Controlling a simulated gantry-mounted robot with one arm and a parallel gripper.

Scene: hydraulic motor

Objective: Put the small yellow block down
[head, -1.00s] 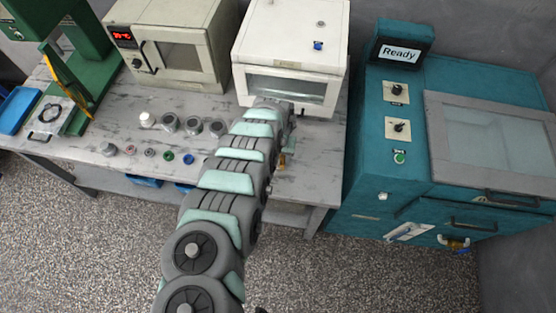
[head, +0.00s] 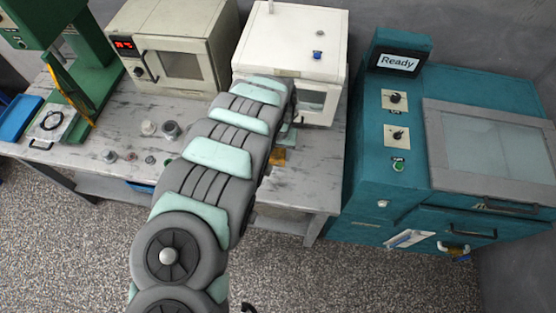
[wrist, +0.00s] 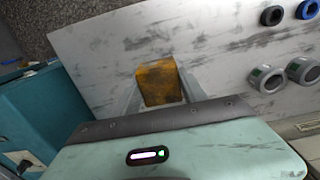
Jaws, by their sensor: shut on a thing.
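The small yellow block (wrist: 160,80) shows in the wrist view between the two grey fingers of my gripper (wrist: 160,88), which is shut on it. In the head view the block (head: 277,156) shows just right of my arm, over the right part of the grey marbled table (head: 310,180). I cannot tell whether its underside touches the tabletop. My arm hides much of the gripper in the head view.
A white cabinet (head: 290,40) stands behind the gripper, and a teal machine (head: 400,175) stands to the right. Metal cups (head: 170,129) and small rings (head: 150,160) sit left of the arm. The table around the block looks clear.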

